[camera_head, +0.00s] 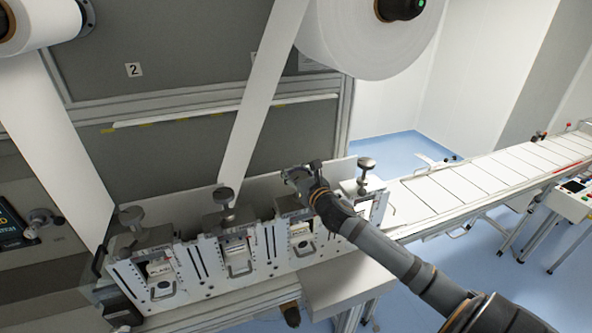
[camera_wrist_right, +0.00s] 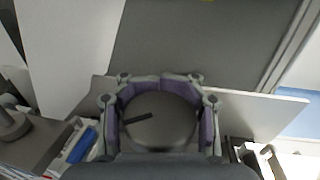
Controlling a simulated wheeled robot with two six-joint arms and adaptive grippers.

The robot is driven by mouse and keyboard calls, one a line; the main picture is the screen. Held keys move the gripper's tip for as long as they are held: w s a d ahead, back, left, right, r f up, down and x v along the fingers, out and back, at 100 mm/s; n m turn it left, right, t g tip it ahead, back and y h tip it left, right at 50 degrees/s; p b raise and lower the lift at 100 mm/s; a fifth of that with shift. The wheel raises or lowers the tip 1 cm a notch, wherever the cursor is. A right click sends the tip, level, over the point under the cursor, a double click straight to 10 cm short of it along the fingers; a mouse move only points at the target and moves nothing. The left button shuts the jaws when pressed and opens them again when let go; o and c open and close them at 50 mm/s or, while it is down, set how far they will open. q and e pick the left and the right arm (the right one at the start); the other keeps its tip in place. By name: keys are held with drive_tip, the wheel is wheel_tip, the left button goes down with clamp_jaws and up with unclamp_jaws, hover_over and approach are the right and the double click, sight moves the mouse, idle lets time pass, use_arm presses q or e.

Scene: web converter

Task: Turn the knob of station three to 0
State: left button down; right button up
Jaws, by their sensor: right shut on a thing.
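The knob of station three (camera_wrist_right: 162,130) is a round dark grey disc in the right wrist view. A black line mark on it runs from near its middle to its left edge, tilted slightly down at the left. My right gripper (camera_head: 303,177) is shut around the knob's rim, with purple pads against its sides. In the head view the gripper hides this knob above the third station (camera_head: 301,231) from the left. Any scale around the knob is not readable. My left gripper is not in view.
Similar knobs stand at the first (camera_head: 131,216), second (camera_head: 223,196) and fourth (camera_head: 366,163) stations, close on both sides. A white web strip (camera_head: 262,100) hangs behind the row. A white conveyor (camera_head: 470,180) runs off to the right.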

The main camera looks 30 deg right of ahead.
drive_tip(key=shift+f+n+y+b, duration=0.35)
drive_tip(key=shift+f+n+y, duration=0.15)
drive_tip(key=shift+y, duration=0.1)
clamp_jaws()
drive_tip(key=shift+s+a+r+n+g+y+b, duration=0.1)
drive_tip(key=shift+a+n+g+y+b, duration=0.2)
drive_tip(key=shift+n+y+b, duration=0.85)
drive_tip(key=shift+s+a+r+n+g+y+b, duration=0.1)
drive_tip(key=shift+a+n+g+y+b, duration=0.25)
drive_tip(key=shift+y+b, duration=1.55)
drive_tip(key=shift+a+r+n+g+y+b, duration=0.15)
drive_tip(key=shift+a+n+y+b, duration=0.45)
drive_tip(key=shift+b, duration=1.65)
drive_tip(key=shift+d+n, duration=0.2)
drive_tip(key=shift+n, duration=0.1)
drive_tip(key=o, duration=0.9)
unclamp_jaws()
drive_tip(key=o, duration=0.4)
drive_tip(key=shift+s+d+r, duration=0.15)
drive_tip(key=shift+s, duration=0.05)
drive_tip(key=shift+c, duration=0.2)
drive_tip(key=shift+w, duration=0.15)
